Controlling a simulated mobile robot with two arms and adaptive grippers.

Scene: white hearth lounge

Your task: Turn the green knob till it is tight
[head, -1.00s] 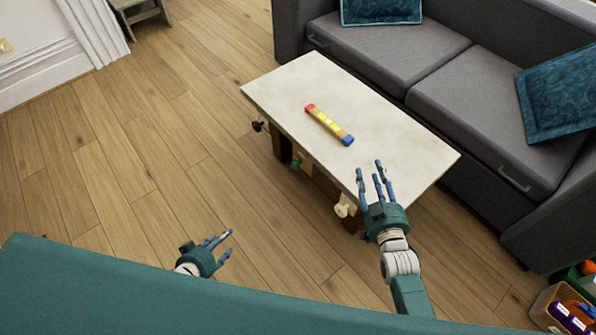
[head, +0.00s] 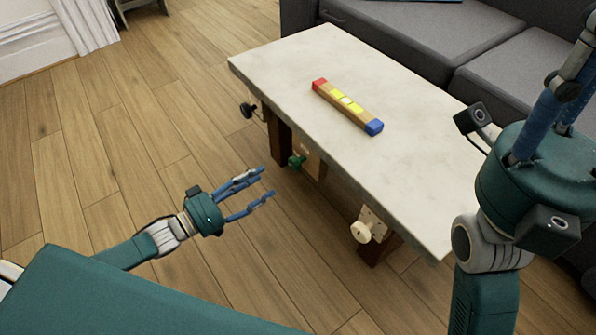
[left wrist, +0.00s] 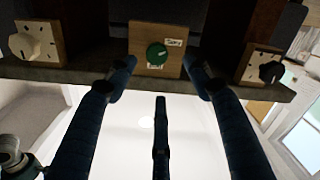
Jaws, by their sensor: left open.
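The green knob (head: 297,161) is on a small wooden panel under the table's near long side. In the left wrist view the knob (left wrist: 157,53) shows face on, with a light marking and two small labels on the panel. My left gripper (head: 262,184) is open and empty, its fingers pointing at the knob from a short distance; they do not touch it. Its spread fingers (left wrist: 160,90) also show in the left wrist view, below and to both sides of the knob. My right gripper (head: 545,125) is large at the right edge; its fingertips are out of frame.
The pale-topped table (head: 420,165) carries a coloured bar (head: 347,106). A black knob (head: 249,109) and a cream knob (head: 364,231) sit on other panels along the same side. A grey sofa (head: 405,35) stands behind. The wooden floor (head: 110,150) left of the table is clear.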

